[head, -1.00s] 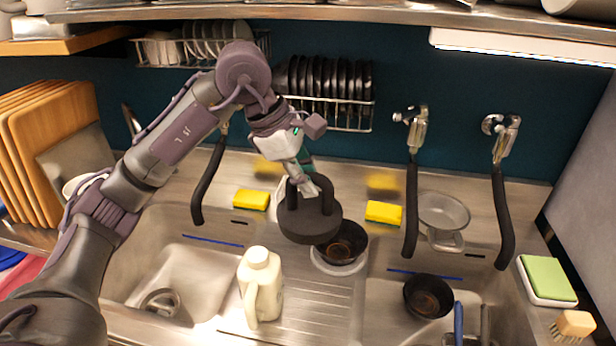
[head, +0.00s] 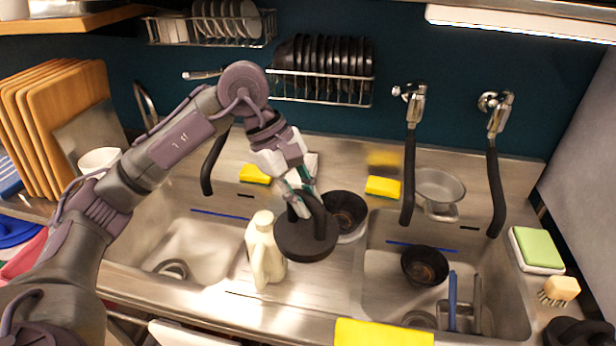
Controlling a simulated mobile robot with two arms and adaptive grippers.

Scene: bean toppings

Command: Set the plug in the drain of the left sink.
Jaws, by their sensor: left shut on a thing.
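The plug (head: 306,244) is a dark disc with a raised handle. My left gripper (head: 303,205) is shut on its handle and holds it, disc down, over the counter between the two sinks. The plug appears just right of the cream jug and in front of a black bowl; its height above the counter is hard to tell. The left sink (head: 205,245) is at left, with a round metal drain (head: 172,268) low in its basin, partly cut off by the front rim. My right gripper is not in view.
The cream jug (head: 264,252) stands between the plug and the left sink. A black bowl (head: 345,207) sits behind the plug. The right sink (head: 385,285) holds another black bowl (head: 424,266). Yellow sponges (head: 383,188) lie along the back. Black hoses hang from wall taps.

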